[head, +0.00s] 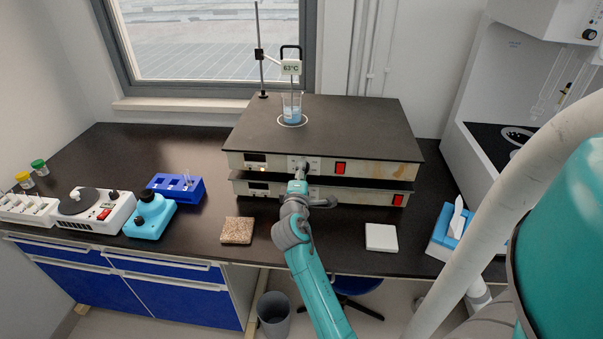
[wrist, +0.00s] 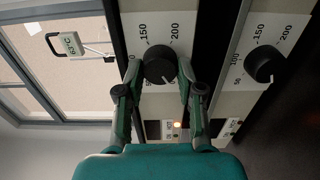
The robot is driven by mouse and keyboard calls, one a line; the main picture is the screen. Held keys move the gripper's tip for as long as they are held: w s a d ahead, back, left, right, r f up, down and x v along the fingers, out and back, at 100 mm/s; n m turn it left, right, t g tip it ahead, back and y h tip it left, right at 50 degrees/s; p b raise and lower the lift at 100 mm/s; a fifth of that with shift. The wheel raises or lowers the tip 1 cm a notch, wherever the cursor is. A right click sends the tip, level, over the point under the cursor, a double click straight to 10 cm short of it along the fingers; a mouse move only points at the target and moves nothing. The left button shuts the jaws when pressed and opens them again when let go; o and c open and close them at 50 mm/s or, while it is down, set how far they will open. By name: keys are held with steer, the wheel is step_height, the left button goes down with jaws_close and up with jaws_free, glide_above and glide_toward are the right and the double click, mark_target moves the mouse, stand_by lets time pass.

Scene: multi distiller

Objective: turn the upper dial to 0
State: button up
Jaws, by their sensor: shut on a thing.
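Two flat hot plates are stacked on the bench, the upper one (head: 330,128) above the lower one (head: 330,193). The wrist view is turned sideways, with the upper plate on the left. There the black upper dial (wrist: 160,66) sits between the two fingers of my gripper (wrist: 162,74). The fingers are shut on it from both sides. A small white mark shows on the dial's lower right edge. Marks 150 and 200 are readable; others are partly hidden. The black lower dial (wrist: 263,65) is free, to the right. In the head view, my gripper (head: 300,177) covers most of the upper dial.
A beaker of blue liquid (head: 291,112) stands on the upper plate, beside a stand with a 63°C thermometer (head: 291,67). Red switches (head: 340,168) are right of the dials. A speckled tile (head: 237,231) and white tile (head: 381,237) lie in front.

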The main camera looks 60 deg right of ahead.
steer(key=o, duration=1.2)
steer(key=shift+c, duration=0.2)
steer(key=shift+a, duration=0.1)
steer(key=v, duration=1.2)
steer(key=shift+f, duration=0.1)
